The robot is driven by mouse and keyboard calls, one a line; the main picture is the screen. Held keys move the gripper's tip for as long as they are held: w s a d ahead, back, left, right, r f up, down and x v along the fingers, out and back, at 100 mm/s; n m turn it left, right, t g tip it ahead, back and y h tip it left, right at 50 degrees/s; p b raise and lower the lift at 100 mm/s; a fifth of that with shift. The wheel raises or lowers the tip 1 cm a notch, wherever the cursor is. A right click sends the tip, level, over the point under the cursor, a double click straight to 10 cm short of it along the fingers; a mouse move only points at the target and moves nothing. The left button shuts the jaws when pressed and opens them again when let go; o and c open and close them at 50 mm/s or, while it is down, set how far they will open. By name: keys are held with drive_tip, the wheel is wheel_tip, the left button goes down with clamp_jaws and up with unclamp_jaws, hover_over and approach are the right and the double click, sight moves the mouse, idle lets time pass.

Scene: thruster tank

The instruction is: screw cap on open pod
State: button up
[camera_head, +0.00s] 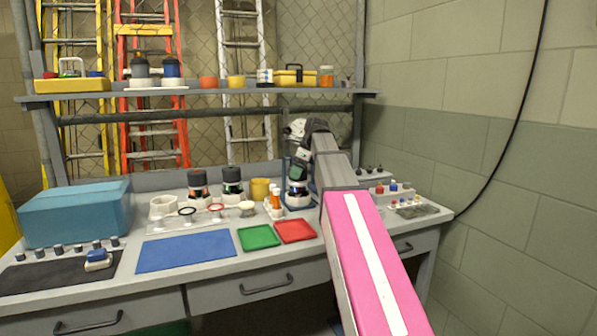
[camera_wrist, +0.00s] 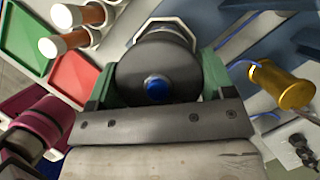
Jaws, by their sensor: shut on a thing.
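My gripper (camera_head: 298,172) reaches down over the back right of the bench, above a pod (camera_head: 297,188) with a blue band that stands in a white holder. In the wrist view my gripper (camera_wrist: 157,85) has its green fingers shut on both sides of a dark round cap (camera_wrist: 135,72) with a blue centre. The white holder (camera_wrist: 170,24) shows just beyond the cap. The cap lines up roughly with the pod; its lower edge is hidden, so I cannot tell whether its thread is engaged. Two other dark-topped pods (camera_head: 197,183) (camera_head: 232,181) stand upright to the left.
Orange-and-white bottles (camera_head: 275,200) and a yellow cup (camera_head: 260,188) stand close left of my gripper. Red (camera_head: 295,231) and green (camera_head: 259,237) trays and a blue mat (camera_head: 186,251) lie in front. A blue bin (camera_head: 75,212) is far left. A shelf (camera_head: 205,91) runs above.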

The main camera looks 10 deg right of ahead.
drive_tip(key=shift+f, duration=0.45)
idle(0.3)
drive_tip(key=o, duration=0.9)
drive_tip(key=v, duration=1)
drive_tip(key=shift+d+r, duration=0.2)
drive_tip(key=shift+r, duration=0.15)
